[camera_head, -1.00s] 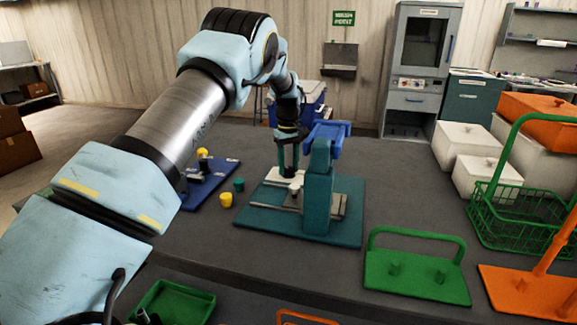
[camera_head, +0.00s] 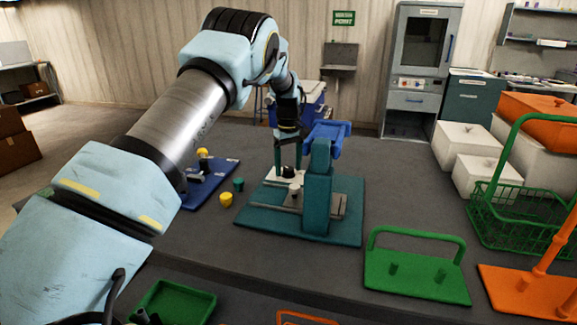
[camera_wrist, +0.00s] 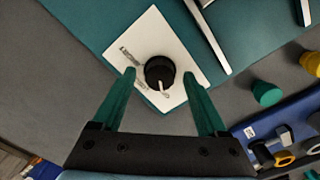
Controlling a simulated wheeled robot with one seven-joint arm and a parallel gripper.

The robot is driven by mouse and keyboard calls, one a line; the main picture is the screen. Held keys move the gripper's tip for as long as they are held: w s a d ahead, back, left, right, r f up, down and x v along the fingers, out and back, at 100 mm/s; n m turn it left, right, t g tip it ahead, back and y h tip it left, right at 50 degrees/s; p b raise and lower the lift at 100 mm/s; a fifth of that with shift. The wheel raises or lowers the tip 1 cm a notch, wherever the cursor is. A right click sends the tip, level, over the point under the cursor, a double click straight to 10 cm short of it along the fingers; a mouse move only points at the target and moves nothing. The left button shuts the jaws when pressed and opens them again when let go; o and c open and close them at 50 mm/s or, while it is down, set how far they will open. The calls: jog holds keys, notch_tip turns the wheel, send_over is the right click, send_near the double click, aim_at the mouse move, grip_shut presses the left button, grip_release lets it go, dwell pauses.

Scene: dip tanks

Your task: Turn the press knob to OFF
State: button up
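The press knob (camera_wrist: 159,70) is a round black dial with a pale pointer mark, on a white plate (camera_wrist: 152,28) with small print too blurred to read. In the wrist view the pointer aims down toward my gripper's palm. My gripper (camera_wrist: 159,74) is open, with one green finger on each side of the knob and a visible gap to both. In the head view the knob (camera_head: 288,170) shows dark between the fingers of my gripper (camera_head: 286,174). The teal press (camera_head: 318,195) stands just right of it on a teal base (camera_head: 262,222). Contact cannot be told.
Green (camera_wrist: 267,93) and yellow (camera_wrist: 311,63) cups stand beside the base. A blue board (camera_wrist: 270,130) with small fittings lies near my right finger in the wrist view. A green handled rack (camera_head: 415,275) and a green basket (camera_head: 520,215) stand to the right.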

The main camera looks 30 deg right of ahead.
aim_at(289, 168)
notch_tip(289, 168, up, 11)
jog(key=b, duration=0.2)
dwell(0.5)
jog(key=shift+f, duration=0.1)
jog(key=a, duration=2.5)
jog(key=s+a+f+m, duration=0.1)
jog(key=s+a+f, duration=0.1)
jog(key=s+a, duration=0.7)
jog(key=s+a+f+t, duration=0.1)
jog(key=s+a+f, duration=0.2)
jog(key=s+a, duration=0.7)
jog(key=shift+s+a+m+t, duration=0.25)
jog(key=shift+a+m+t, duration=0.05)
jog(key=shift+a+m, duration=0.1)
